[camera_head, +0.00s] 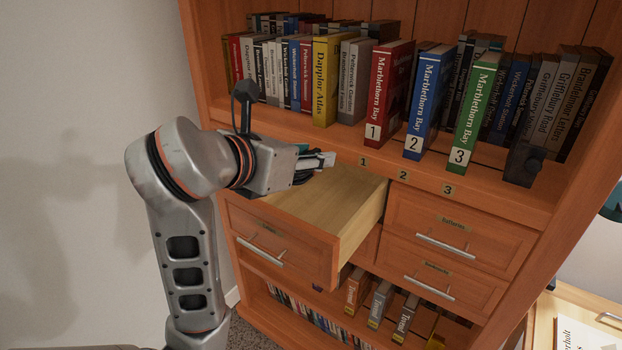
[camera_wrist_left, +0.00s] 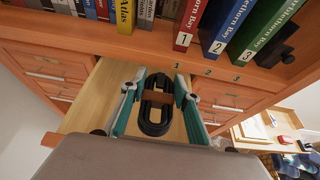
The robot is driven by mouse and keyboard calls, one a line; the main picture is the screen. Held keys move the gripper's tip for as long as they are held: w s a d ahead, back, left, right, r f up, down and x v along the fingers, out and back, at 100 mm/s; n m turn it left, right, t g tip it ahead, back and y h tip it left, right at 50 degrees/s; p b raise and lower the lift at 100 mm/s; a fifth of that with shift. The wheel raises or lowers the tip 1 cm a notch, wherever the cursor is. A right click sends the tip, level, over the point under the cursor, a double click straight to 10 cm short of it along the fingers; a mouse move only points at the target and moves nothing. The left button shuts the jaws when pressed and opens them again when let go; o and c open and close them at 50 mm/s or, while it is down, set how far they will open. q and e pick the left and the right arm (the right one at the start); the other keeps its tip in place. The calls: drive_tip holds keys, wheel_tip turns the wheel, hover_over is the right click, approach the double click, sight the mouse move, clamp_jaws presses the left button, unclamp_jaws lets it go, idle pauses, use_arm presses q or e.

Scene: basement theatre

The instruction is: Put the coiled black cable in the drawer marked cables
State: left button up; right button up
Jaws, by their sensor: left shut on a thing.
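The coiled black cable (camera_wrist_left: 152,122) is an oval loop with a brown band across it, seen between my left fingers in the left wrist view. It shows only partly in the head view (camera_head: 303,178), mostly behind the gripper. My left gripper (camera_head: 318,160) is shut on the cable and holds it over the open drawer. The upper left drawer (camera_head: 340,200) is pulled out, and its bare wooden floor shows. Its front has a handle and a small label (camera_head: 267,228), too blurred to read surely. My right gripper is in neither view.
Closed drawers (camera_head: 445,239) sit to the right, the top one labelled Batteries. Above, a shelf holds many books, including numbered red (camera_head: 388,90), blue (camera_head: 428,100) and green (camera_head: 474,112) volumes. A dark bookend (camera_head: 524,162) stands right. More books fill the lower shelf.

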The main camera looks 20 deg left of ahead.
sight(310, 175)
use_arm(q)
wheel_tip(310, 175, down, 4)
drive_tip(key=shift+b, duration=0.65)
drive_tip(key=shift+f, duration=0.15)
drive_tip(key=shift+f+b, duration=0.45)
drive_tip(key=shift+f, duration=0.05)
drive_tip(key=o, duration=1.1)
drive_tip(key=shift+r, duration=0.1)
